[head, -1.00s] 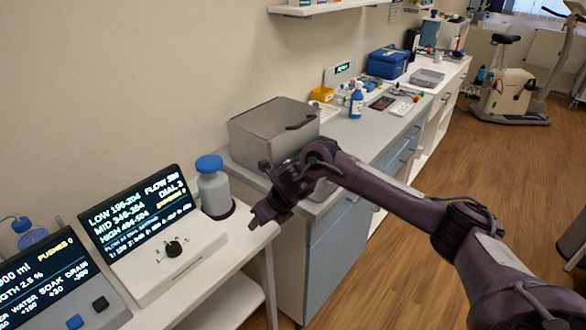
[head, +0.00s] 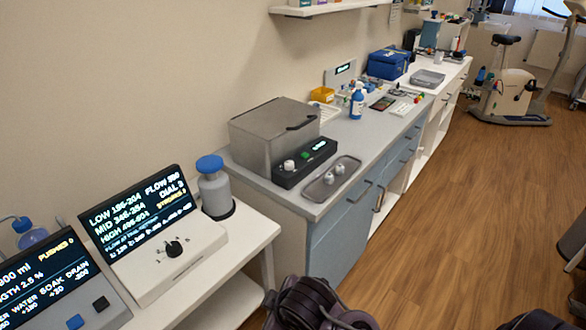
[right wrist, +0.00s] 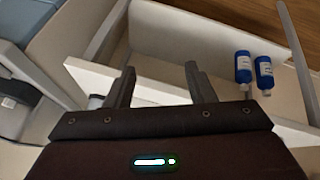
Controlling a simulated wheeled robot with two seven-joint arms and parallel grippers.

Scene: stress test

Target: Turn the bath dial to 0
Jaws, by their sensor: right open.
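A grey metal bath box (head: 270,135) with a closed lid stands on the grey counter. Its black front panel (head: 305,163) has a pale round knob (head: 289,166), a green button and a small lit display too small to read. A black dial (head: 174,248) sits on a white sloped unit whose screen (head: 138,218) reads "DIAL 3"; which knob is the bath dial is not certain. My right gripper (right wrist: 157,85) is open and empty in the right wrist view, apart from both knobs. My right arm (head: 315,305) shows at the bottom of the head view. My left gripper is not in view.
A metal tray (head: 312,192) with two small pale items lies in front of the bath box. A blue-capped bottle (head: 214,190) stands beside the screen unit. Two blue-and-white bottles (right wrist: 254,72) lie on a white surface in the right wrist view.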

